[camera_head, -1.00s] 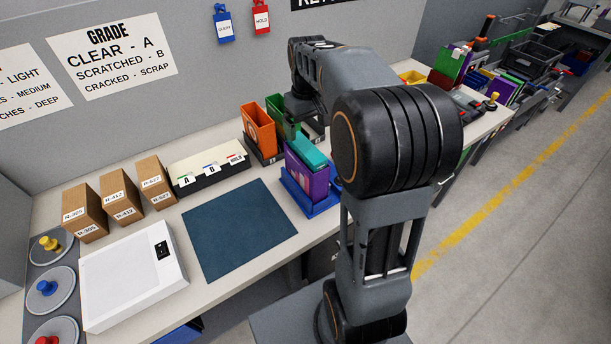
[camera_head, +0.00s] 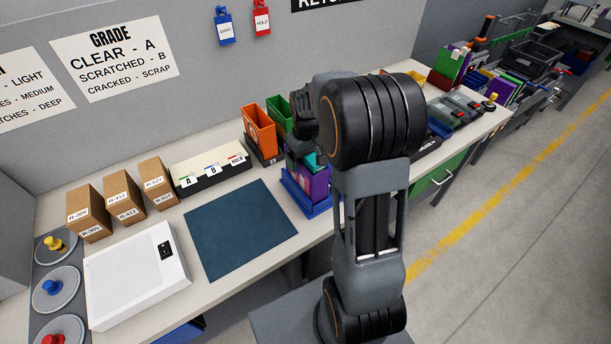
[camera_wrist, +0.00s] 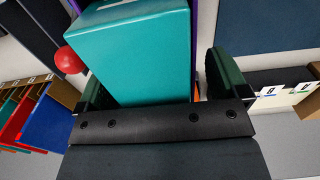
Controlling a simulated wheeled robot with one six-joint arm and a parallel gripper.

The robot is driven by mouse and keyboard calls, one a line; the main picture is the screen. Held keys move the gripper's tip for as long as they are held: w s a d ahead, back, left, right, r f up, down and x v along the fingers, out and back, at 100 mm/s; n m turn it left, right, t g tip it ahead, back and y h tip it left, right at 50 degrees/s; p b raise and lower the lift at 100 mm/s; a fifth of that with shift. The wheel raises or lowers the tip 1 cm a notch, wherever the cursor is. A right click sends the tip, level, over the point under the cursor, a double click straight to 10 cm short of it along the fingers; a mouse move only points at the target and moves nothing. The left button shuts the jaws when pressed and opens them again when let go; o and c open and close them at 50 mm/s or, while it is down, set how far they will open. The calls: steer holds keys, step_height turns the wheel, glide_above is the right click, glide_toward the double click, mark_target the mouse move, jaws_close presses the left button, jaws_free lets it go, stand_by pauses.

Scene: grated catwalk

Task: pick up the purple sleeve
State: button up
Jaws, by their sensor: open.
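The purple sleeve (camera_head: 315,186) stands in a blue holder (camera_head: 299,198) on the bench, partly hidden by my arm. A teal sleeve (camera_head: 322,160) stands against it. In the wrist view the teal sleeve (camera_wrist: 140,50) fills the space between my fingers, and only a thin purple edge (camera_wrist: 193,18) shows beside it. My gripper (camera_wrist: 158,78) is open, with one finger on each side of the teal sleeve. Whether either finger touches it cannot be told. In the head view my gripper is above the holder, mostly hidden behind my arm.
Orange (camera_head: 258,131) and green (camera_head: 280,116) bins stand just behind the holder. A red ball (camera_wrist: 68,60) shows near one finger in the wrist view.

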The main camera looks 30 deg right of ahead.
steer(key=shift+f, duration=0.15)
steer(key=c, duration=1.2)
